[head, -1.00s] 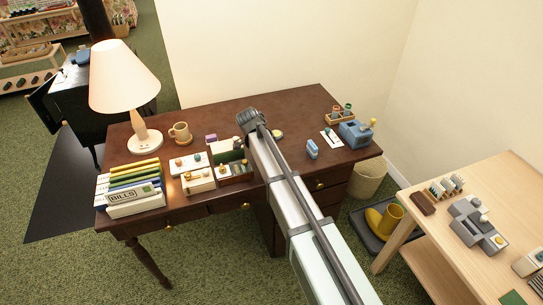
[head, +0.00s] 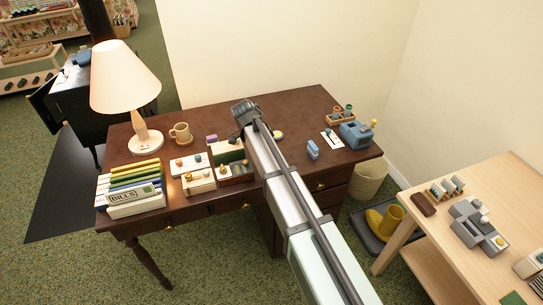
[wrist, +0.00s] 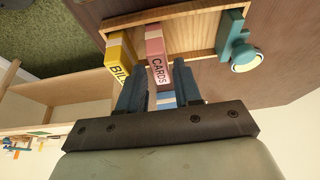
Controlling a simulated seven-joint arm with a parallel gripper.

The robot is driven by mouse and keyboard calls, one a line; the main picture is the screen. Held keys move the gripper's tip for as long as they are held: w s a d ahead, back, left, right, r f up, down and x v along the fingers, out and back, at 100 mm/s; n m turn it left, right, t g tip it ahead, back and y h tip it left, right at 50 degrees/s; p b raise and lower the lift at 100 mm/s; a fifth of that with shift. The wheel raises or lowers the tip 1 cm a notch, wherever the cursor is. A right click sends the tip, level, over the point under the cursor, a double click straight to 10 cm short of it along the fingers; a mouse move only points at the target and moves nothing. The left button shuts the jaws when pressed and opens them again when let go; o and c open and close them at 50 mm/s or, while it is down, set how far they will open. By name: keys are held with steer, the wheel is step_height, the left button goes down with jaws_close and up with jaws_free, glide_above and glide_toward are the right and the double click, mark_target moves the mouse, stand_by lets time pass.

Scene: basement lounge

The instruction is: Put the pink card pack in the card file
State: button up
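The pink card pack, marked CARDS (wrist: 157,65), stands between the fingers of my gripper (wrist: 157,80) in the wrist view. In the head view my gripper (head: 237,135) points down behind the green-topped box, and the pink pack is hidden.
The desk's middle back is clear. A light wooden table (head: 460,205) stands at right.

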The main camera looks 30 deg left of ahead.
steer(key=v, duration=0.8)
steer(key=shift+r, duration=0.15)
